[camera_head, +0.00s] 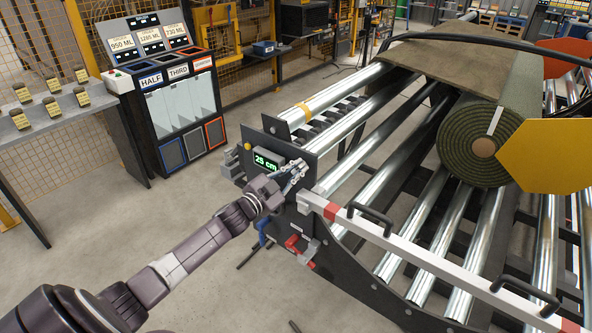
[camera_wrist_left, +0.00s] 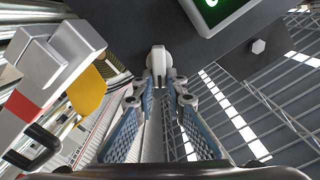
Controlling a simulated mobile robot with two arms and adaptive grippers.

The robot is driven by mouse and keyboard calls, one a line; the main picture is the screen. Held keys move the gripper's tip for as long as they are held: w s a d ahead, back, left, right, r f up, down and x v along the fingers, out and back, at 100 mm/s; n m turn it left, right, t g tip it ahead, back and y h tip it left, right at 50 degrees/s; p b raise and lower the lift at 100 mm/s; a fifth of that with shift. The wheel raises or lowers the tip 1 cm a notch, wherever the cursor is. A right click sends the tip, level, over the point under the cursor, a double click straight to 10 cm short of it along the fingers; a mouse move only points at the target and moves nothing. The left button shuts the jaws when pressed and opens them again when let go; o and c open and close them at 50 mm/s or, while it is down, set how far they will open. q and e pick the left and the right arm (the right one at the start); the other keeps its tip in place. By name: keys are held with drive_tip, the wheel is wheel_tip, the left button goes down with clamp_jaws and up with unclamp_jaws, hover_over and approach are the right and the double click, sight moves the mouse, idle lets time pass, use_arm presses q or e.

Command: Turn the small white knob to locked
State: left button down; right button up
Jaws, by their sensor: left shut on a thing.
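The small white knob (camera_wrist_left: 158,58) sits on the dark end plate of the roller machine, beside the lit green display. In the left wrist view it stands upright between the tips of my left gripper (camera_wrist_left: 160,82), which is shut on it. In the head view my left gripper (camera_head: 291,177) reaches the end plate just right of the "25 cm" display (camera_head: 267,161), and the knob is hidden behind the fingers. I cannot read any locked mark. My right gripper is not in view.
A white bar with red bands (camera_head: 430,262) and black handles runs along the machine's front. A red clamp (camera_head: 299,250) hangs below the plate. A green turf roll (camera_head: 470,140) lies on the rollers. A bin cabinet (camera_head: 175,100) stands back left. The floor between is clear.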

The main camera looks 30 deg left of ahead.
use_arm(q)
drive_tip(key=m+b, duration=0.1)
drive_tip(key=m, duration=0.2)
drive_tip(key=f+m+b, duration=0.1)
drive_tip(key=m, duration=0.3)
drive_tip(key=m+b, duration=0.2)
drive_tip(key=m, duration=0.1)
drive_tip(key=shift+d+f+m, duration=0.3)
drive_tip(key=shift+d, duration=0.1)
drive_tip(key=shift+m, duration=0.3)
drive_tip(key=c, duration=2)
unclamp_jaws()
drive_tip(key=shift+o, duration=0.2)
drive_tip(key=s, duration=1.2)
drive_tip(key=shift+a, duration=0.45)
